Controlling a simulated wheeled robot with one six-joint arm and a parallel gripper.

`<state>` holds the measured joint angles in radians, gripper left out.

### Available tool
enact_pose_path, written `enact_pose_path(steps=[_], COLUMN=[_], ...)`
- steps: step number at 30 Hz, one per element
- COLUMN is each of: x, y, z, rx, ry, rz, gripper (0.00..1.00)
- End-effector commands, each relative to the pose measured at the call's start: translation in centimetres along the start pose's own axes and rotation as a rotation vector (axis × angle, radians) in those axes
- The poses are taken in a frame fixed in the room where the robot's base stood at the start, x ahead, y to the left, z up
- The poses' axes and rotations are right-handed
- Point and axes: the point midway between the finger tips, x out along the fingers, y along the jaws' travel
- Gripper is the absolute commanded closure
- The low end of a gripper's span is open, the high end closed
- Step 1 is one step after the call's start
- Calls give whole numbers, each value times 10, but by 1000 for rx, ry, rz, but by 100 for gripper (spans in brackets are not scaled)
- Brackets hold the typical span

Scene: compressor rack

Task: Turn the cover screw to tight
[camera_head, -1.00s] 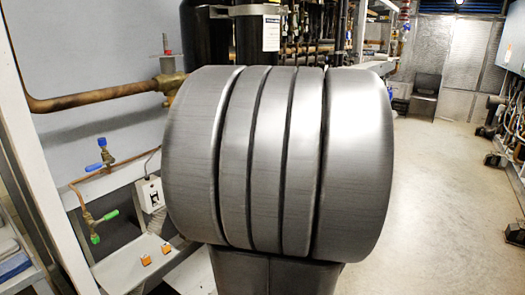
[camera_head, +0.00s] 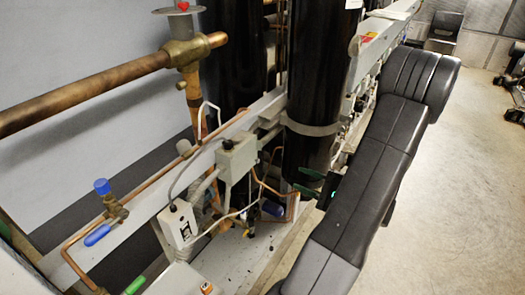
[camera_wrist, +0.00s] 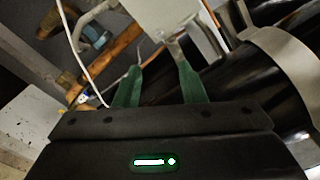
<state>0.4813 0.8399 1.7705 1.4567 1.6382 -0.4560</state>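A grey junction box (camera_head: 237,158) with cables is mounted on the rack rail, left of a black cylinder. A pale box (camera_wrist: 160,20) at the top of the wrist view, with a small fitting at its lower edge, seems to be the same one. I cannot make out the cover screw for certain. My gripper (camera_head: 312,182) is beside the black cylinder, to the right of and lower than the box in the head view. In the wrist view my gripper (camera_wrist: 158,78) has two green fingers standing apart with nothing held between them. The fingertips point toward the box's lower edge.
The black cylinder (camera_head: 318,90) stands close to my gripper. Copper pipes and a blue-handled valve (camera_head: 105,207) are at the left. A white switch box (camera_head: 178,224) hangs below the rail. Open floor (camera_head: 440,190) lies to the right.

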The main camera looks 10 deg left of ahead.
Motion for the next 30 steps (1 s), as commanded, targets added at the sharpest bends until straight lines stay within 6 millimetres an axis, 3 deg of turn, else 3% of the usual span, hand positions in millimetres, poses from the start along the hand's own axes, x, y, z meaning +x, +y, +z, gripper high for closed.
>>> enact_pose_path(steps=[5, 21, 30], x=[17, 113, 136], y=[-1, -1, 0], z=[1, 2, 0], rx=[2, 1, 1], ry=[-3, -3, -1], rz=[-1, 2, 1], gripper=[63, 63, 63])
